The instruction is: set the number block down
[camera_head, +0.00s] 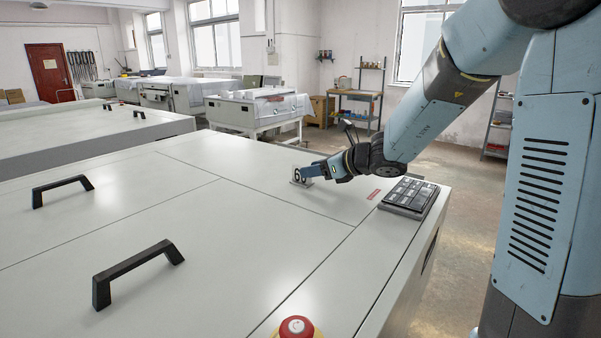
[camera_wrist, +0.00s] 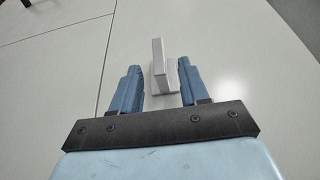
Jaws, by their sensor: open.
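The number block (camera_head: 298,176) is a small light piece with a dark "6" on its face. It stands upright on the white top of the plate processor (camera_head: 240,225). In the wrist view the block (camera_wrist: 159,62) shows as a thin upright plate on a wider foot, between and slightly beyond the fingertips. My gripper (camera_head: 312,171) is at the block in the head view and hides part of it. In the wrist view my gripper (camera_wrist: 160,77) is open, with a gap on the left finger's side; the right finger is close to the block's foot.
A dark keypad (camera_head: 409,195) lies at the right edge of the top, near a red label (camera_head: 373,194). Black handles (camera_head: 137,272) rise at the left. A red emergency button (camera_head: 296,327) is at the front. The surface around the block is clear.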

